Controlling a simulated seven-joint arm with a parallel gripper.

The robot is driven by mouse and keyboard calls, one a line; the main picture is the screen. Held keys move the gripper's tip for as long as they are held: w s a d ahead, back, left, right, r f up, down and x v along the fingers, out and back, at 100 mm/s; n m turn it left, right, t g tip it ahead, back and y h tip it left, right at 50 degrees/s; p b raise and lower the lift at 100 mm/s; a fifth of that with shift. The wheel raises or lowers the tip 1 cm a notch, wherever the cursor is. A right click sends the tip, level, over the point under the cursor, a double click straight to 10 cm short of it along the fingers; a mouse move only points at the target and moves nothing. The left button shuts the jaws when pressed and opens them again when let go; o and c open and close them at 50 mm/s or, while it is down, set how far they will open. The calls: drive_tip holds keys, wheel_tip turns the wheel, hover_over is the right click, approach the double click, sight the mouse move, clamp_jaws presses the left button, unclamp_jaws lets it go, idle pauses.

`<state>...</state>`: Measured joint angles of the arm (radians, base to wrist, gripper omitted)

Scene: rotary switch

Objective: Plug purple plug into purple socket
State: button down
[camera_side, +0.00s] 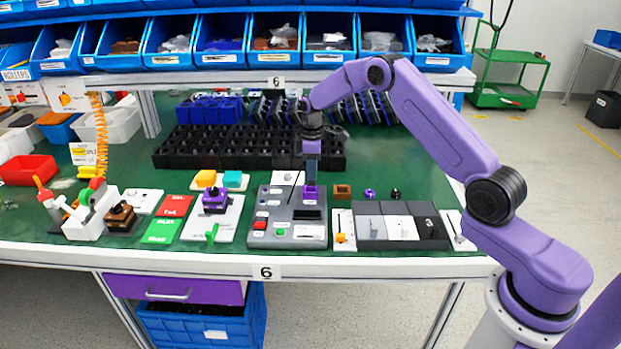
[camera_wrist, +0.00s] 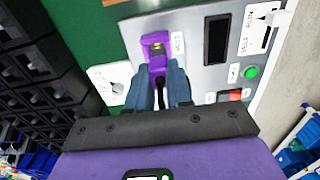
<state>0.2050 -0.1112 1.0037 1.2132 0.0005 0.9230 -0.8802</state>
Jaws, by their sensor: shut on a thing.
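A purple block with an opening and small yellow spots inside, which looks like the purple socket (camera_wrist: 154,42), sits on the grey panel in the wrist view. In the side view it shows as a purple piece (camera_side: 310,193) on the panel's upper right part. My gripper (camera_wrist: 159,72) is right at it, pointing down, with its blue-grey fingers closed around a purple piece that appears to be the purple plug (camera_wrist: 157,70). A dark part shows between the fingers. The fingers hide much of the plug. I cannot tell how deep it sits in the socket.
The grey panel (camera_side: 270,238) also carries a dark screen (camera_wrist: 217,40) and a green button (camera_wrist: 251,72). Another purple-and-black device (camera_side: 215,200) stands on a white plate to the left. Black racks (camera_side: 200,147) stand behind. Switch modules (camera_side: 390,228) lie to the right.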

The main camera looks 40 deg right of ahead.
drive_tip(key=shift+w+f, duration=0.2)
drive_tip(key=shift+f, duration=0.1)
drive_tip(key=shift+w+f, duration=0.1)
drive_tip(key=shift+f, duration=1.45)
drive_tip(key=shift+f, duration=0.2)
drive_tip(key=c, duration=1)
unclamp_jaws()
drive_tip(key=shift+r, duration=0.15)
